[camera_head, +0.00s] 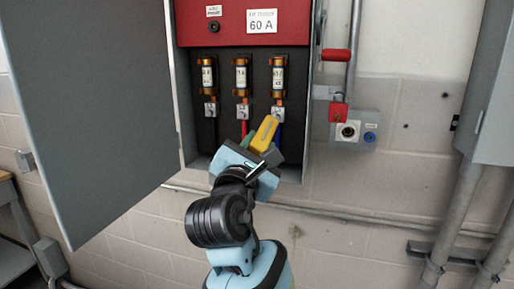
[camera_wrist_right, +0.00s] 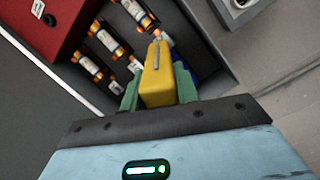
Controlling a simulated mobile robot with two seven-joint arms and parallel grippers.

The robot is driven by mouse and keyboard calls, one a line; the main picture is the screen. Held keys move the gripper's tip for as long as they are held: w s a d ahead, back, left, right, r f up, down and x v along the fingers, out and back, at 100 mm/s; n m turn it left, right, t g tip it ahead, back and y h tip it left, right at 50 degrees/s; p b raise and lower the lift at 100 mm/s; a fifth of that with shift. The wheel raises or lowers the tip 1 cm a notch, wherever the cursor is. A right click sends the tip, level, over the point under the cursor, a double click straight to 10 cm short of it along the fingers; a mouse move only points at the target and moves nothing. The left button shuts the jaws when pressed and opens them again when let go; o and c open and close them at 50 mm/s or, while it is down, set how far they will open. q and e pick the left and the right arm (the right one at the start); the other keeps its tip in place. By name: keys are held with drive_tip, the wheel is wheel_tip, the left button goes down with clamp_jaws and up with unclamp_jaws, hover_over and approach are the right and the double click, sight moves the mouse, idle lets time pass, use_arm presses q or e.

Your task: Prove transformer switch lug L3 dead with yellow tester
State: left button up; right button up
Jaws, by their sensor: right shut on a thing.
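My right gripper (camera_head: 257,149) is shut on the yellow tester (camera_head: 264,133) in front of the open switch box. In the right wrist view its green fingers (camera_wrist_right: 157,92) hold the tester (camera_wrist_right: 156,74) from both sides. The tester's thin metal tip points up at the rightmost of three lugs (camera_head: 277,112), below the right fuse (camera_head: 278,75). I cannot tell whether the tip touches that lug. The middle lug (camera_head: 243,110) and left lug (camera_head: 210,109) stand clear. Lug markings are too small to read. My left gripper is not in view.
The grey box door (camera_head: 90,110) stands open at the left. A red switch handle (camera_head: 336,55) and a red padlock (camera_head: 339,111) are at the box's right side. A grey cabinet (camera_head: 490,90) with conduits stands at the far right.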

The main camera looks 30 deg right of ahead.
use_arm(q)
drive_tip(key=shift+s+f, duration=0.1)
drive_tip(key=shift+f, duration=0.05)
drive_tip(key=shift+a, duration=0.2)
use_arm(e)
drive_tip(key=shift+d, duration=0.1)
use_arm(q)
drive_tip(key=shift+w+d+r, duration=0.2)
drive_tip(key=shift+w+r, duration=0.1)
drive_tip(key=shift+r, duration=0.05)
use_arm(e)
drive_tip(key=shift+w+d, duration=0.35)
drive_tip(key=shift+w, duration=0.05)
idle(0.4)
use_arm(q)
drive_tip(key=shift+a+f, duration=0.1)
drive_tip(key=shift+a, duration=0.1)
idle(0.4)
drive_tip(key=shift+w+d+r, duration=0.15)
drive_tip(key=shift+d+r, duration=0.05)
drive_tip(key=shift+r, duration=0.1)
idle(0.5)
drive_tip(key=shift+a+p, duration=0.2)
drive_tip(key=shift+p, duration=0.15)
use_arm(e)
drive_tip(key=shift+r, duration=0.1)
idle(0.4)
